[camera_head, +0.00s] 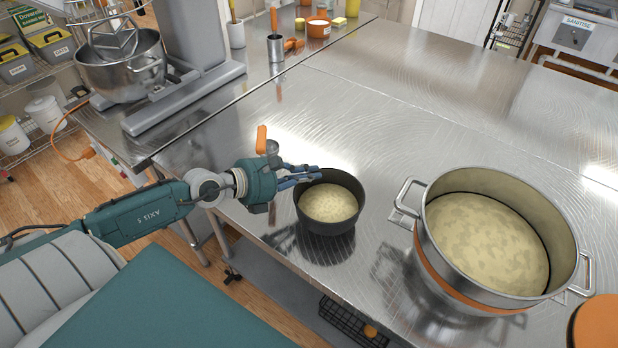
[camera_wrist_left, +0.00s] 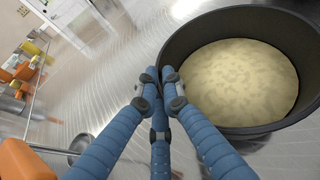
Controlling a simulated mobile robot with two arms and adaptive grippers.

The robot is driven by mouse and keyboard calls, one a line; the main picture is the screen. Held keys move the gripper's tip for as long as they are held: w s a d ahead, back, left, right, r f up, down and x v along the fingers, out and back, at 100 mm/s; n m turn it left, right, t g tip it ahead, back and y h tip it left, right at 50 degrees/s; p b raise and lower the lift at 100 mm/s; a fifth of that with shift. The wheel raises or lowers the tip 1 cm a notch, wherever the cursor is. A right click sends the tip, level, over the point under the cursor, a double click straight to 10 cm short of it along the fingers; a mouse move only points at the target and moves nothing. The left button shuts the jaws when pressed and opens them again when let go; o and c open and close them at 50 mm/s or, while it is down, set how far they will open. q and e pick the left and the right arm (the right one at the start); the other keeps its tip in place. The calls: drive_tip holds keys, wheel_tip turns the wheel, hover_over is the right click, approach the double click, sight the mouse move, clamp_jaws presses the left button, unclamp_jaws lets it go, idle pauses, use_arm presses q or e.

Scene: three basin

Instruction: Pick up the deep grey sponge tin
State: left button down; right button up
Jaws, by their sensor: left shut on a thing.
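The deep grey sponge tin (camera_head: 328,228) is a dark round tin with pale sponge inside, near the front edge of the steel worktop. It stands about upright; I cannot tell whether its base touches the worktop. My left gripper (camera_head: 312,173) reaches in from the left and is shut on the tin's left rim. In the left wrist view the blue fingertips (camera_wrist_left: 162,84) meet at the rim of the tin (camera_wrist_left: 255,22), and the finger on the right reaches over the inside. My right gripper is not in view.
A large steel pot (camera_head: 455,290) with an orange band and pale contents stands to the right. An orange round thing (camera_head: 600,325) is at the lower right corner. A stand mixer (camera_head: 190,85) is at the back left. The worktop (camera_head: 430,110) behind the tin is clear.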

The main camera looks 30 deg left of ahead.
use_arm(q)
wheel_tip(320, 180, up, 16)
drive_tip(key=shift+b, duration=0.35)
idle(0.5)
drive_tip(key=shift+f, duration=0.1)
idle(0.9)
drive_tip(key=f+b, duration=0.7)
drive_tip(key=f, duration=0.1)
drive_tip(key=f+b, duration=0.7)
drive_tip(key=f, duration=0.1)
drive_tip(key=shift+a+f, duration=0.2)
drive_tip(key=shift+f, duration=0.3)
idle(0.4)
